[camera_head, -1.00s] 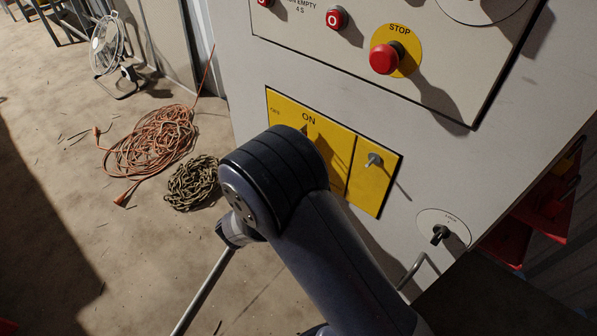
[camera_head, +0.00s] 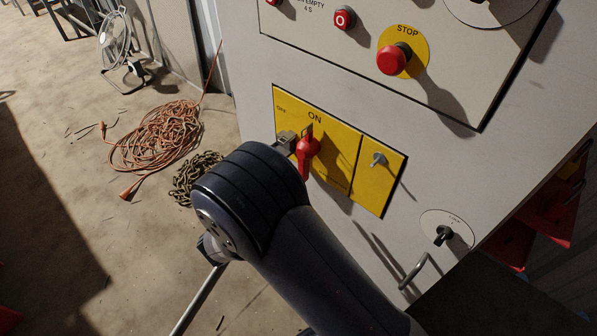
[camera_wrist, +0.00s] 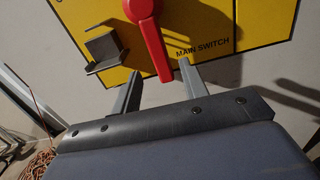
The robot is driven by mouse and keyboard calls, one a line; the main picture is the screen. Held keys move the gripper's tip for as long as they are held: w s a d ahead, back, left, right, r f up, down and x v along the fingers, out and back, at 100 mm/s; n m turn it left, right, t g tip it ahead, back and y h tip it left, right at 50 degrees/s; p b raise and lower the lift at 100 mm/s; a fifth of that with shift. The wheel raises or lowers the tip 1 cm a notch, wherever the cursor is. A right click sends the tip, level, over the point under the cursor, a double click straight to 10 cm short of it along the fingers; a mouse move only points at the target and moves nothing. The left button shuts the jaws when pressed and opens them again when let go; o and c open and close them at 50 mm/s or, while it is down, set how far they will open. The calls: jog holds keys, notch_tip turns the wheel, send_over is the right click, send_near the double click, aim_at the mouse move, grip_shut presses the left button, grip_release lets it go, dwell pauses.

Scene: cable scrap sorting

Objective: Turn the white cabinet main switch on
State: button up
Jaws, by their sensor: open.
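The white cabinet (camera_head: 300,70) carries a yellow switch panel (camera_head: 338,160) with ON at the top and a small OFF label at upper left. The main switch's red handle (camera_head: 307,150) hangs straight down the panel, in line below ON. My gripper (camera_wrist: 160,70) is open. Its two fingers stand on either side of the handle's lower end, with gaps visible; I cannot tell how deep they reach. In the head view my arm hides the gripper.
A grey metal bracket (camera_wrist: 103,50) juts from the panel left of the handle. A small grey key or knob (camera_head: 378,159) is on the right section. A red STOP button (camera_head: 392,60) sits above. Cables (camera_head: 155,137), a chain (camera_head: 195,177) and a fan (camera_head: 118,45) are on the floor.

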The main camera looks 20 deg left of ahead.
jog(key=shift+v, duration=2.4)
jog(key=shift+w, duration=0.1)
jog(key=x, duration=1)
jog(key=shift+w+d+b, duration=0.25)
jog(key=shift+w+b, duration=0.1)
jog(key=shift+b, duration=0.05)
jog(key=shift+s, duration=0.1)
